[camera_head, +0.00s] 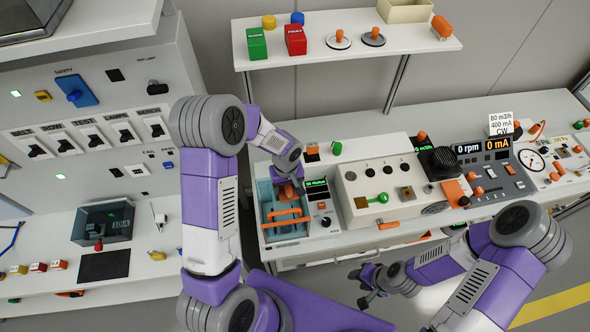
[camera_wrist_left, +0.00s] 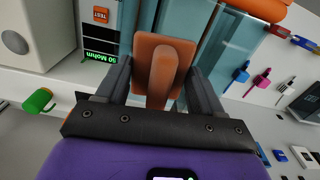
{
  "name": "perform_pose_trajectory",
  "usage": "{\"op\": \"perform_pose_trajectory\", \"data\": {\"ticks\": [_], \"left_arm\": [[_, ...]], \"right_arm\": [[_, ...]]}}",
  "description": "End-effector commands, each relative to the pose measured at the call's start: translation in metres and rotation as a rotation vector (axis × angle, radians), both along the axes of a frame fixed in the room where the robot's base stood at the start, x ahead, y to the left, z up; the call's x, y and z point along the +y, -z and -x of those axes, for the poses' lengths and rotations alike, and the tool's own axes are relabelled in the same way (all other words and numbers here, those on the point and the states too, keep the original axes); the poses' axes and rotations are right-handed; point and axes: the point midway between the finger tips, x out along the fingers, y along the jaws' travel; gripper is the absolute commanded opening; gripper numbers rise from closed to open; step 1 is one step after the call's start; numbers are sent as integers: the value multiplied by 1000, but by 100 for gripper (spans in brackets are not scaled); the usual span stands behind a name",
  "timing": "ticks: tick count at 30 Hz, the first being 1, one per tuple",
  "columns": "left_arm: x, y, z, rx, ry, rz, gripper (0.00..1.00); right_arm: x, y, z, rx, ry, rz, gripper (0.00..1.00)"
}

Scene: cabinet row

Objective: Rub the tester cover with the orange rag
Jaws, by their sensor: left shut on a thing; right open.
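The tester cover (camera_head: 268,195) is a see-through teal cover at the left end of the right-hand bench, beside a small panel with a green readout. It also shows in the left wrist view (camera_wrist_left: 227,45), behind the rag. My left gripper (camera_head: 289,184) is shut on the orange rag (camera_wrist_left: 165,62), a brown-orange pad with a raised grip between the fingers. The rag is at the cover's upper part; whether it touches the cover I cannot tell. In the head view the rag is mostly hidden by the gripper. My right gripper (camera_head: 368,284) is open and empty, low in front of the bench.
Orange handles (camera_head: 286,218) lie across the cover's front part. The tester readout panel (camera_head: 320,207) stands just right of the cover. A cream control box (camera_head: 380,190) with a green lever follows. A shelf (camera_head: 345,30) with green and red boxes hangs above.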

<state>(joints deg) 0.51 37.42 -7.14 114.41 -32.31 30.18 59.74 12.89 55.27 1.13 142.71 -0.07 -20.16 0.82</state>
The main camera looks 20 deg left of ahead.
Motion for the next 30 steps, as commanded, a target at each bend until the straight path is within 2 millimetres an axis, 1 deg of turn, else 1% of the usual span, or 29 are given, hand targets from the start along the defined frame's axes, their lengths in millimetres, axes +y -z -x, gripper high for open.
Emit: {"op": "perform_pose_trajectory", "data": {"ticks": [6,8,9,10,14,27,30], "left_arm": [[-14,0,-1,0,-5,0,38],[-13,-6,-1,1,-5,-1,38],[-13,-20,-2,-5,-5,0,38],[-13,-27,-2,-6,-5,1,38],[-14,-36,-1,0,-4,0,38],[-15,-76,-2,-1,-1,-1,38],[-15,-81,-2,-1,0,0,38]], "right_arm": [[0,6,0,0,0,0,43],[0,-1,0,0,0,0,43],[0,-3,0,0,0,0,43],[0,-5,0,0,0,0,43],[0,-13,0,0,0,0,43],[0,-36,0,0,0,0,43],[0,-39,0,0,0,0,43]]}}
